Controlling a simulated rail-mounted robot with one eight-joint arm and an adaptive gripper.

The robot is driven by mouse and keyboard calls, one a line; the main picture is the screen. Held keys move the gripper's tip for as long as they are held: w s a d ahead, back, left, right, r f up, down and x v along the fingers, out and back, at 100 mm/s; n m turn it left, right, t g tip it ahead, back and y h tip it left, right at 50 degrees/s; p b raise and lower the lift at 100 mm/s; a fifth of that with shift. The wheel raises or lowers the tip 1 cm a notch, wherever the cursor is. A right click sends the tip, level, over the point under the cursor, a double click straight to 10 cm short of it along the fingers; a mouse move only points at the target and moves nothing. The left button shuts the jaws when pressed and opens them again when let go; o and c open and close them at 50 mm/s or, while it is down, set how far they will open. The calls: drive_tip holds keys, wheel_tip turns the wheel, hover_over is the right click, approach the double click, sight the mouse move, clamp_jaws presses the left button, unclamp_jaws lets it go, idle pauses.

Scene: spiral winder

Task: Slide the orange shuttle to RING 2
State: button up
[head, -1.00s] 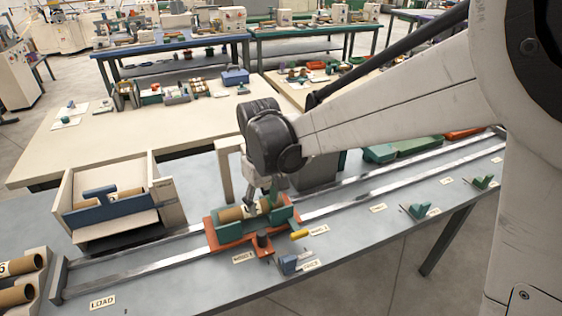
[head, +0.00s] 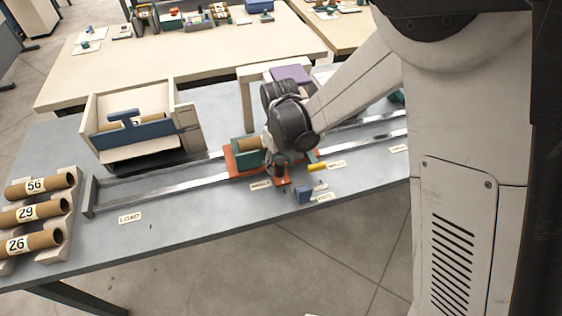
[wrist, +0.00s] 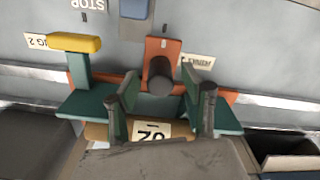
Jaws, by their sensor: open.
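The orange shuttle (head: 241,166), with a green cradle, sits across the two rails beside a small label reading like RING 1 (head: 260,186). A cardboard tube (wrist: 96,131) with a partly hidden number tag lies in the cradle. A dark upright knob (wrist: 160,77) stands on the shuttle's orange front tongue (wrist: 163,46). My gripper (wrist: 163,92) is open, its fingers on either side of the knob, with gaps visible. A yellow-tipped lever (wrist: 75,43) stands by the RING 2 label (wrist: 36,41), which is partly covered. My gripper hides part of the shuttle in the head view.
A blue block (head: 304,194) by the STOP label (head: 323,197) stands in front of the rails. The metal rails (head: 150,196) run past the LOAD label (head: 130,218). A wooden bin (head: 188,120) stands behind them. Numbered tubes (head: 40,185) rest at far left.

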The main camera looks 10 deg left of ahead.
drive_tip(key=shift+f, duration=0.65)
drive_tip(key=shift+c, duration=0.5)
clamp_jaws()
